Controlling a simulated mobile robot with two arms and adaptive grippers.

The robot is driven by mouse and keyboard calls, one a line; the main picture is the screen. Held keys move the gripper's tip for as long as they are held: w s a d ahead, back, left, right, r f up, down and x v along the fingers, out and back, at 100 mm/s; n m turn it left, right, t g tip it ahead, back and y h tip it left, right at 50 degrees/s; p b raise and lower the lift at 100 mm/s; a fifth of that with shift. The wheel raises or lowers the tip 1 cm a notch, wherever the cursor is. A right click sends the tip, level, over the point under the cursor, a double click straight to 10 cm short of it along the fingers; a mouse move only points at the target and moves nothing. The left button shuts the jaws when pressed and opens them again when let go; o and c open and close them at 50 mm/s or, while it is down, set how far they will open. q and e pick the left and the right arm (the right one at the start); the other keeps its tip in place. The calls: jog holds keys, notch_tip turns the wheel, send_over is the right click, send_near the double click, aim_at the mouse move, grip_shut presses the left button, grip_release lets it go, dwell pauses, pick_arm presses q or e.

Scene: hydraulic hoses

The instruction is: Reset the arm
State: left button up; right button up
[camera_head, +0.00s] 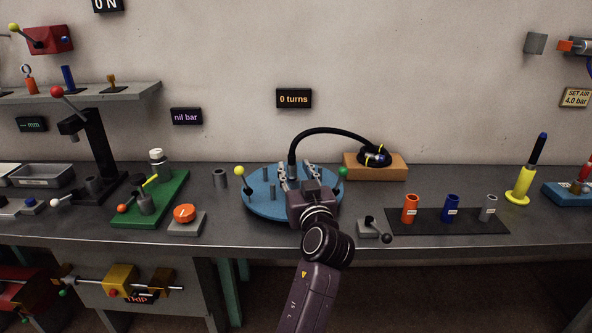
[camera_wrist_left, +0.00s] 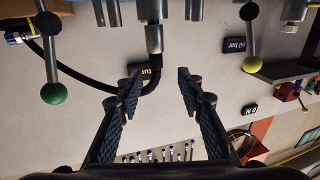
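My left gripper (camera_head: 297,170) reaches over the blue round base (camera_head: 262,207) in the head view. Its fingers are spread, and nothing shows held between them. In the left wrist view the open gripper (camera_wrist_left: 158,88) has a black hose (camera_wrist_left: 88,80) beyond its fingertips. The hose's grey metal end fitting (camera_wrist_left: 153,38) shows just above the gap between the fingers; I cannot tell whether they touch. In the head view the hose (camera_head: 335,131) arches from the base to a wooden block (camera_head: 393,174) on the right. My right gripper is in neither view.
Yellow-knobbed (camera_head: 240,172) and green-knobbed (camera_head: 343,172) levers flank the base. A small black-knobbed lever box (camera_head: 368,228) stands close to my forearm's right. Coloured cylinders stand on a dark mat (camera_head: 430,227). A green plate (camera_head: 172,205) and a press (camera_head: 93,150) stand left.

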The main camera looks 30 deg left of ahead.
aim_at(292, 155)
pick_arm(q)
jog(key=shift+w+d+f, duration=0.1)
jog(key=shift+d+f, duration=0.4)
jog(key=x, duration=0.7)
jog(key=shift+w+a, duration=0.2)
jog(key=shift+a, duration=0.1)
jog(key=shift+w+a+r, duration=0.25)
jog(key=shift+s+d+r+p, duration=0.1)
jog(key=shift+r+p, duration=0.4)
jog(key=shift+p, duration=0.15)
